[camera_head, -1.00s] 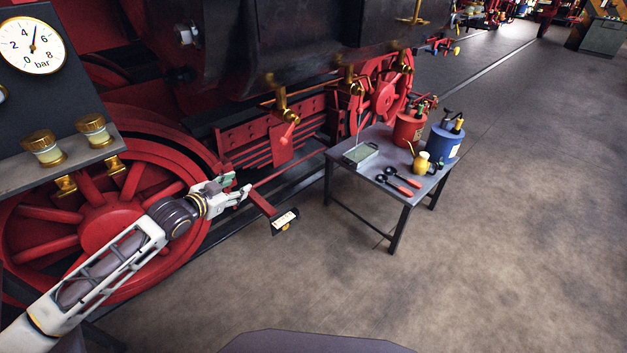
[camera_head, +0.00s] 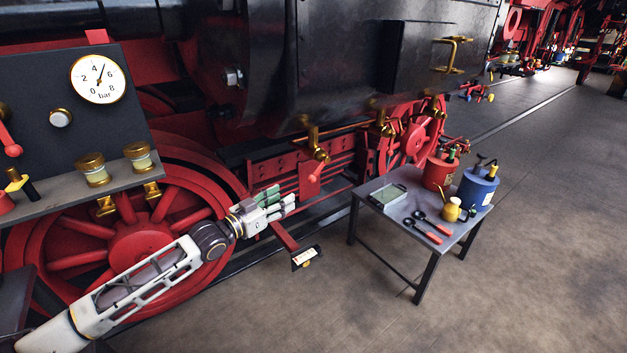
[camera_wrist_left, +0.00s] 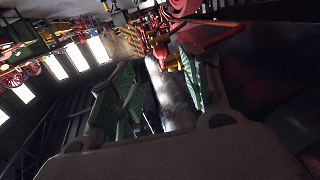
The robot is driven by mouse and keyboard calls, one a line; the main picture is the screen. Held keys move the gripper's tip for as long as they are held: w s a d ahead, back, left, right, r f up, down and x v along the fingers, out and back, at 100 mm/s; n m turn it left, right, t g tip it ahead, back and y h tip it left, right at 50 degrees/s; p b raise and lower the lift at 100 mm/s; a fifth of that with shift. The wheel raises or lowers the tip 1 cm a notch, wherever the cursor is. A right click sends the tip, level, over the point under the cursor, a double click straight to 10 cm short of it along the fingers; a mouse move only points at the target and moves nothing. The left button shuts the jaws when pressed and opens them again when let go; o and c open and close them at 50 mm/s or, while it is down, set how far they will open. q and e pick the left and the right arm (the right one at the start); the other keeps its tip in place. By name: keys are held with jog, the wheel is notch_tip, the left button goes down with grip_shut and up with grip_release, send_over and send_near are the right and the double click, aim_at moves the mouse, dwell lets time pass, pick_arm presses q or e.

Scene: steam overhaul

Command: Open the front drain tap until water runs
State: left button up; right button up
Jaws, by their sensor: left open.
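Brass drain taps hang under the black cylinder; the nearest tap (camera_head: 317,150) has a red lever (camera_head: 315,172) pointing down. A second brass tap (camera_head: 385,124) hangs farther along. I cannot tell from the frames which is called front. My left gripper (camera_head: 283,200) is open and empty, to the lower left of the nearest tap and apart from it in the picture. In the left wrist view, a brass tap with red parts (camera_wrist_left: 172,61) shows beyond the gap between the green-padded fingers (camera_wrist_left: 160,100). No running water shows. My right gripper is out of view.
A small plate on a red bar (camera_head: 305,257) juts out below my gripper. A grey table (camera_head: 400,207) at right holds a tray, red-handled tools, a yellow oil can and red and blue containers. A gauge panel (camera_head: 60,90) and large red wheel (camera_head: 135,250) are at left. Floor is clear in front.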

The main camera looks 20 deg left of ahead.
aim_at(309, 181)
pick_arm(q)
jog(key=shift+r, duration=0.25)
jog(key=shift+w+d, duration=0.1)
jog(key=shift+w, duration=0.05)
dwell(0.4)
jog(key=shift+x, duration=6.7)
jog(key=shift+r, duration=0.1)
jog(key=shift+c, duration=0.2)
grip_shut()
